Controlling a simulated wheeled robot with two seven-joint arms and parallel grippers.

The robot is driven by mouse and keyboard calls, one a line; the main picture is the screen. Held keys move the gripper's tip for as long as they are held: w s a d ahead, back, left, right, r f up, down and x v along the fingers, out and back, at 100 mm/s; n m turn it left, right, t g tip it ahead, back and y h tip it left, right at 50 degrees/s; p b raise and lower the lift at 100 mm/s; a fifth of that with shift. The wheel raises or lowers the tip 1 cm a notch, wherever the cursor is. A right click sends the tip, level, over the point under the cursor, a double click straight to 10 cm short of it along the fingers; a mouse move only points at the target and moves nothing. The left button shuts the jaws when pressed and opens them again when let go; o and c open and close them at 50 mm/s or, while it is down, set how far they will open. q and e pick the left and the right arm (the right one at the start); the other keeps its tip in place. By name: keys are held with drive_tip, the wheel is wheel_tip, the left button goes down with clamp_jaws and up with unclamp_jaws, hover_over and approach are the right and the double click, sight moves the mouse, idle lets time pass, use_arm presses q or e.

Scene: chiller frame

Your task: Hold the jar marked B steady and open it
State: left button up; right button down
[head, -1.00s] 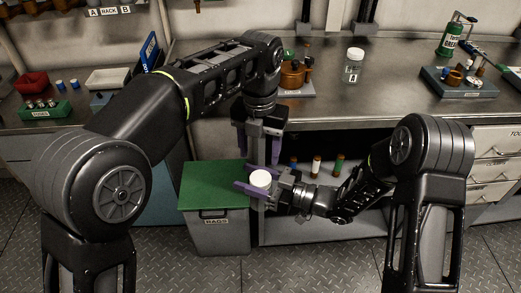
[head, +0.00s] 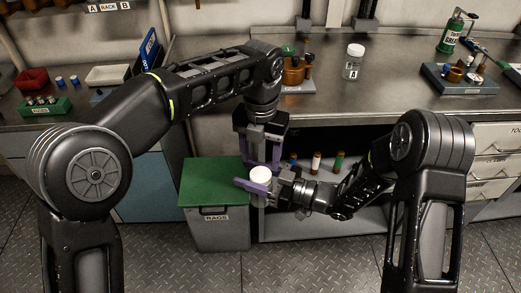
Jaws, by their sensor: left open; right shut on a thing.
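A jar with a round white lid (head: 260,174) is held upright in front of the bench. My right gripper (head: 255,188) comes from the right and is shut on the jar's body, below the lid. The jar's body is mostly hidden by the fingers and no letter on it shows. My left gripper (head: 262,158) points down just behind and above the lid. Its fingers are open and apart, with nothing seen between them; I cannot tell whether they touch the lid. Another jar with a white lid, marked A (head: 352,63), stands on the bench.
A rags bin (head: 221,230) with a green lid stands just left of the held jar. The metal bench (head: 400,105) is behind, with several small bottles (head: 316,162) on a shelf beneath it.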

sight(261, 174)
use_arm(q)
drive_tip(key=shift+f, duration=2.75)
drive_tip(key=c, duration=1.3)
drive_tip(key=n, duration=0.3)
drive_tip(key=shift+n, duration=0.3)
clamp_jaws()
drive_tip(key=o, duration=1.6)
unclamp_jaws()
drive_tip(key=shift+c, duration=0.2)
drive_tip(key=shift+r, duration=0.1)
drive_tip(key=shift+d+r, duration=0.1)
drive_tip(key=shift+r, duration=2.15)
